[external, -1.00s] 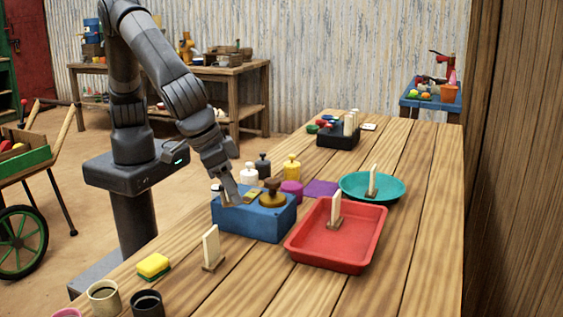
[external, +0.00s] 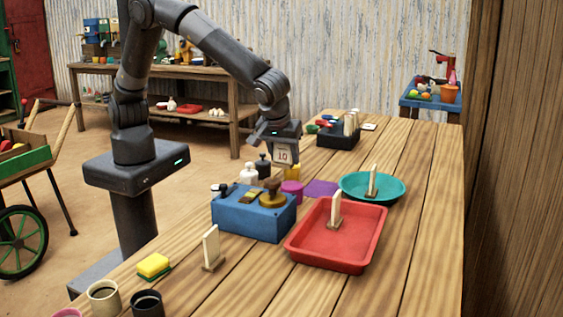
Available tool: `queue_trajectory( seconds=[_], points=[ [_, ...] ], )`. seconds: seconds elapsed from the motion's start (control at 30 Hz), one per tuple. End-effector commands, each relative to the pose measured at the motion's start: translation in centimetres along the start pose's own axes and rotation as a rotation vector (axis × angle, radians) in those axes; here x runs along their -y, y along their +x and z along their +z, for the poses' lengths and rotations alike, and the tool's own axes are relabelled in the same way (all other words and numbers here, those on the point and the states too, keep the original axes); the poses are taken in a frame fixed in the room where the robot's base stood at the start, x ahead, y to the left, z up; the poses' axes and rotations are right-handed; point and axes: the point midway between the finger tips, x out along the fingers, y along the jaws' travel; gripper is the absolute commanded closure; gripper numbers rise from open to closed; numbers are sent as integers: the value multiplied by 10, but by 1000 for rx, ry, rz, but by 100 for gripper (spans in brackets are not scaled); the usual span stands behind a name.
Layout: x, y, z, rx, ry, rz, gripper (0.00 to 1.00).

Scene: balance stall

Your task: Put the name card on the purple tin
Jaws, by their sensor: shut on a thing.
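My gripper (external: 284,148) is shut on a small pale card marked 10, which I take to be the name card (external: 283,156). It hangs over the back of the table, fingers pointing down. The purple tin (external: 291,192) stands below it in the picture, behind the blue box, with a gap between. The card hides the top of the yellow weight (external: 293,174). How the fingers grip the card is too small to see.
The blue box (external: 238,219) bears a brown knob and small items. A white weight (external: 249,174) and a dark weight (external: 262,165) stand near the tin. A purple mat (external: 322,188), teal dish (external: 355,195) and red tray (external: 318,253) lie to the right.

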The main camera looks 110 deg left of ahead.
Motion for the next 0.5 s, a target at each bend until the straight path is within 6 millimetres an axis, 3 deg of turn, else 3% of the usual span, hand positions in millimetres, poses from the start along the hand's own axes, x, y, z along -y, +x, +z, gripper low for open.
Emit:
queue_trajectory(
  seconds=[0.23,0.5],
  points=[
    [-16,25,-16,0,0,1,74],
    [-16,53,-4,0,4,-2,74]
  ],
)
